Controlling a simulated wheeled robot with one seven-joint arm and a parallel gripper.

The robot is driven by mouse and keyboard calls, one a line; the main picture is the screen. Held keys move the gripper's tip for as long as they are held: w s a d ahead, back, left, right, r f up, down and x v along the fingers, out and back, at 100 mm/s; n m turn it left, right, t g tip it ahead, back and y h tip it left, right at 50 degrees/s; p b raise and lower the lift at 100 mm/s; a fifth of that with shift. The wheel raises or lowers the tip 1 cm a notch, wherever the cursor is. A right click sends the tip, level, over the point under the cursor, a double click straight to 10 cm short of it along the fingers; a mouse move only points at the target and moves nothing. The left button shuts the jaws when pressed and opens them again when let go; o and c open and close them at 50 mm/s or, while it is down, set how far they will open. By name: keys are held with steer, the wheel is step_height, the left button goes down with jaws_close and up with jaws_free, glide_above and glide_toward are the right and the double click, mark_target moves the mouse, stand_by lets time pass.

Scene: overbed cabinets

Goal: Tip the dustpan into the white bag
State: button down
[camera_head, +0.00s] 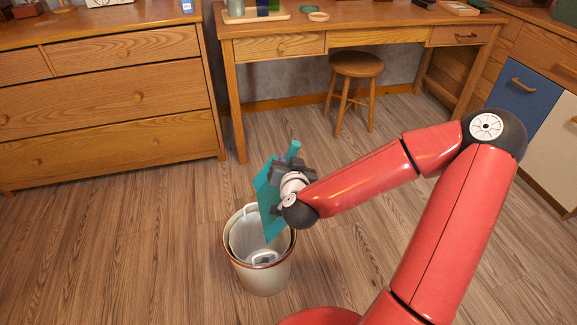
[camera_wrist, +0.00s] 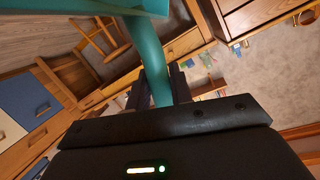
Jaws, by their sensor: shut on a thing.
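A teal dustpan (camera_head: 267,201) is held steeply tilted over the bin, with its pan side hanging down at the bin's mouth. My gripper (camera_head: 287,171) is shut on the dustpan's handle; the handle's end sticks out above it. In the wrist view the teal handle (camera_wrist: 152,62) runs between the fingers of my gripper (camera_wrist: 158,90). The white bag (camera_head: 247,240) lines a cream bin (camera_head: 265,279) with a brown rim, standing on the floor below. The dustpan hides part of the bag's opening. I cannot see whether anything is on the pan.
A wooden dresser (camera_head: 110,92) stands at the left and a wooden desk (camera_head: 372,38) at the back. A round stool (camera_head: 356,65) is in front of the desk. The wood floor (camera_head: 120,250) around the bin is clear.

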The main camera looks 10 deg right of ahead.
step_height(320, 180, down, 3)
steer(key=shift+b, duration=1.1)
step_height(320, 180, up, 3)
steer(key=p, duration=0.2)
steer(key=shift+r+p, duration=0.15)
steer(key=shift+p, duration=0.2)
steer(key=shift+f+b, duration=1.75)
steer(key=shift+b, duration=0.2)
steer(key=shift+r, duration=0.15)
